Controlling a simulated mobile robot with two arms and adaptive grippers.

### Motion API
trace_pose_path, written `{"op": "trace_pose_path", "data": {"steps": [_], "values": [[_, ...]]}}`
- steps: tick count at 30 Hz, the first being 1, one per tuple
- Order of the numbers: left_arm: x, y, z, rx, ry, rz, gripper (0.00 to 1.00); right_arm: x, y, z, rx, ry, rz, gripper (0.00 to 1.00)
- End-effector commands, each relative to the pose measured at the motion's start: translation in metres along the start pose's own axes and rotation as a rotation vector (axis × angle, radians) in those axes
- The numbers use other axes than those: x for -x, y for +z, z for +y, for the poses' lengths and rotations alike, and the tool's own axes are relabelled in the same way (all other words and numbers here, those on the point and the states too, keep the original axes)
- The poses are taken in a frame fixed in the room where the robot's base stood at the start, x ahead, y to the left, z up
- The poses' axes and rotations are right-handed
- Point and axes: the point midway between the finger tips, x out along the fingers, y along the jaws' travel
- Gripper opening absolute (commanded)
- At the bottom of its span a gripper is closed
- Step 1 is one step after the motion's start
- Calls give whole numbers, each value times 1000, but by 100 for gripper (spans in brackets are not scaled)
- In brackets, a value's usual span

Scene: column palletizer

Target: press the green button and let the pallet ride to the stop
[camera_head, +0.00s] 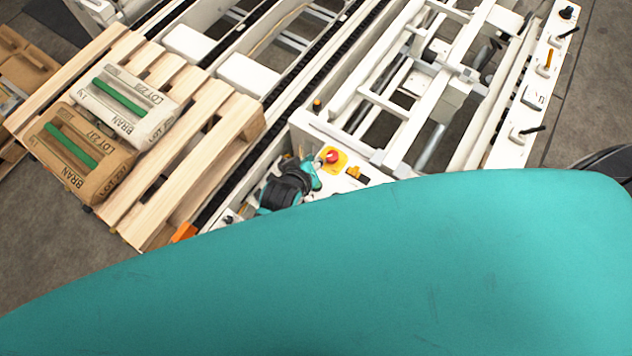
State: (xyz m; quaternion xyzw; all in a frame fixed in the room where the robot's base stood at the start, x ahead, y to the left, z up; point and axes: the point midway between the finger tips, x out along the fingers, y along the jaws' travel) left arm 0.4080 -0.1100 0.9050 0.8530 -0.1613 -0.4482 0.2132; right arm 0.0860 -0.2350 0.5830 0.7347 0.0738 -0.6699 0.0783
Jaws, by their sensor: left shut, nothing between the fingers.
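The wooden pallet (205,140) lies on the black chain conveyor at the left, carrying a white bag (148,118) and a brown bag (82,165), each with a green stripe. My left gripper (298,178) is small, black and teal, over the white control panel (378,178), just left of the red mushroom button (332,156) on its yellow plate. The gripper is shut with nothing in it. The green button is not visible; my gripper and a large teal part of my own body cover much of the panel. My right gripper is out of view.
The chain track (318,62) runs from the pallet toward the upper right beside white frames. More wooden pallets and a brown item (22,68) lie at the far left. Grey floor shows at lower left.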

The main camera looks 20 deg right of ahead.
Motion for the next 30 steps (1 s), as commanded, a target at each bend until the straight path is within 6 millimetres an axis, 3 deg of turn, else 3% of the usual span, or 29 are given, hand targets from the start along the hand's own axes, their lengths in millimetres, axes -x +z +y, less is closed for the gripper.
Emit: {"op": "trace_pose_path", "data": {"steps": [8,19,30], "values": [[-13,10,-10,-1,-1,-1,0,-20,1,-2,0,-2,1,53],[-49,36,-37,-2,-1,-1,0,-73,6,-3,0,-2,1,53],[-61,45,-45,0,-1,0,0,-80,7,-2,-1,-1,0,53]]}}
